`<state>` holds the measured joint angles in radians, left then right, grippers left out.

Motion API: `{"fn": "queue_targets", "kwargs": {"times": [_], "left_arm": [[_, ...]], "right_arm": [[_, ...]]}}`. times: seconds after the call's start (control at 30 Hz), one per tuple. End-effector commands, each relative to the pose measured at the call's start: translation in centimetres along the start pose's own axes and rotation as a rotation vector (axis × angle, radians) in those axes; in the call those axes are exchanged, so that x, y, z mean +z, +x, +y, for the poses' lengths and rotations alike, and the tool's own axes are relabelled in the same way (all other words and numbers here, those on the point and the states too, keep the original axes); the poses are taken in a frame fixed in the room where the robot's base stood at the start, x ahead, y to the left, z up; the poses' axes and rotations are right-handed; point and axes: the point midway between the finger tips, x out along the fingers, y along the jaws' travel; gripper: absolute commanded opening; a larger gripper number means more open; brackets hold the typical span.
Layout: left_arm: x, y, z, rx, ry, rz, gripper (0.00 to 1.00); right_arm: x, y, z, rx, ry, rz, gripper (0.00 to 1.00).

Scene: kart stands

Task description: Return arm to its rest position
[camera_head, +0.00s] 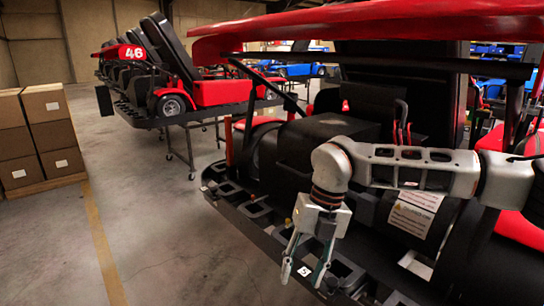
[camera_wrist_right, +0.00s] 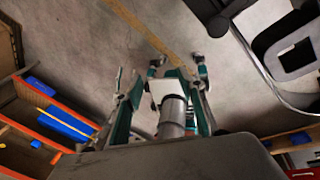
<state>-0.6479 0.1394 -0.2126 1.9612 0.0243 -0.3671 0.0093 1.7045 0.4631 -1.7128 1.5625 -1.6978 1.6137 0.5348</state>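My right arm comes in from the right of the head view, across the front of the nearest kart. My left gripper is not in view.
The red kart body (camera_head: 370,22) hangs over my arm, and a black seat (camera_head: 425,100) stands behind it. Other karts (camera_head: 215,92) stand on a wheeled stand at the back. Brown boxes (camera_head: 50,118) are stacked at the left. The floor (camera_head: 165,240) at front left is clear.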

Motion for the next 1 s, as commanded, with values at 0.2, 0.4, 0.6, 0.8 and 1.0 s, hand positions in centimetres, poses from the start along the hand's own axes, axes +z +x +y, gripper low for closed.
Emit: {"fn": "queue_targets", "kwargs": {"times": [0.2,0.4,0.6,0.8,1.0], "left_arm": [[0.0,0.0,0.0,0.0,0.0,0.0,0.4],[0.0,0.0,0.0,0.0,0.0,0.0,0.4],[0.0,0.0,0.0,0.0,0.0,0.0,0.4],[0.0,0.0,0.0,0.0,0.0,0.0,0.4],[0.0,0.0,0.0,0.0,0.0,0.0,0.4]], "right_arm": [[-7.1,6.7,10.5,0.397,-0.148,0.205,0.4],[-12.2,7.0,18.4,0.794,-0.161,0.326,0.4],[-13.9,4.2,23.3,1.187,-0.049,0.382,0.4],[-11.7,1.1,24.1,1.534,0.187,0.37,0.4],[-6.8,0.5,20.5,1.794,0.535,0.296,0.4]]}}
